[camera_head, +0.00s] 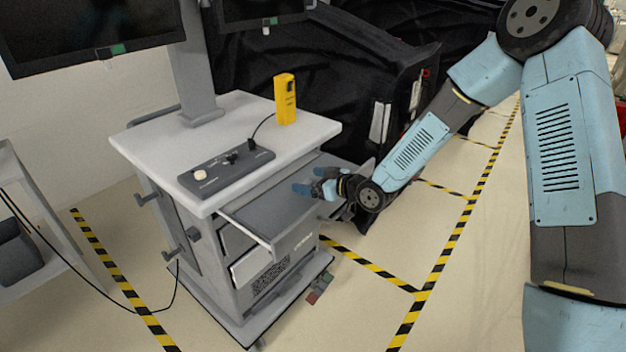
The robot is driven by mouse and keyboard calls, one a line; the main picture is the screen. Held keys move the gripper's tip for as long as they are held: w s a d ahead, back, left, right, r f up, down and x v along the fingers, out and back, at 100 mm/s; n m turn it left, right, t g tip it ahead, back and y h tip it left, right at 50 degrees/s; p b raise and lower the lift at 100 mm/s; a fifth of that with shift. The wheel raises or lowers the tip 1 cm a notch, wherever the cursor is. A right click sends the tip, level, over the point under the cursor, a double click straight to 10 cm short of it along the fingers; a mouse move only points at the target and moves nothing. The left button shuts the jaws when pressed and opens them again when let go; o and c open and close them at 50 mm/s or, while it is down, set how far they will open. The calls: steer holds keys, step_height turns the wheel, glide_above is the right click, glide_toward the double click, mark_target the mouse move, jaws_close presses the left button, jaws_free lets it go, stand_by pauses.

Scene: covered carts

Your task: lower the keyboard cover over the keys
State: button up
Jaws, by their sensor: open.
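A grey keyboard cover (265,210) shows as a flat panel at the front of the white-topped cart (150,143), just below the worktop. No keys show; the panel or the viewing angle hides them. From here I cannot tell how far the panel is tilted. My gripper (312,181) has blue fingertips and comes in from the right. It is open, with its fingertips over the right part of the panel. I cannot tell whether they touch it. Nothing shows between them.
A control box (226,172) and a yellow device (285,98) stand on the worktop. A monitor (85,28) hangs above the left. A black-draped cart (345,85) stands close behind my arm. Striped tape (375,265) marks the open floor at the right.

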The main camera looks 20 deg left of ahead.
steer(key=v, duration=1.1)
steer(key=shift+s+d+r, duration=0.15)
steer(key=shift+d+r, duration=0.1)
steer(key=shift+d, duration=0.05)
steer(key=shift+d, duration=0.25)
steer(key=d+r+m+t+h, duration=0.15)
steer(key=d+r+h, duration=0.25)
steer(key=d, duration=0.4)
steer(key=w+d+r+m+t+h, duration=0.1)
steer(key=d+r+m+h, duration=0.3)
steer(key=d, duration=0.3)
steer(key=d+r+m+t+h, duration=0.1)
steer(key=d+r+h, duration=0.35)
steer(key=d, duration=0.35)
steer(key=s+d+r+m+g, duration=0.1)
steer(key=s+d+r+m, duration=0.1)
steer(key=s, duration=0.5)
steer(key=s+d+r+m+g+h, duration=0.1)
steer(key=s+d+r+m, duration=0.2)
steer(key=s+d+r, duration=0.2)
steer(key=s+d+r+m+g, duration=0.1)
steer(key=s+d+r+m, duration=0.1)
steer(key=s, duration=0.8)
step_height(320, 180, up, 3)
steer(key=shift+s+d+f, duration=0.25)
steer(key=shift+d, duration=0.55)
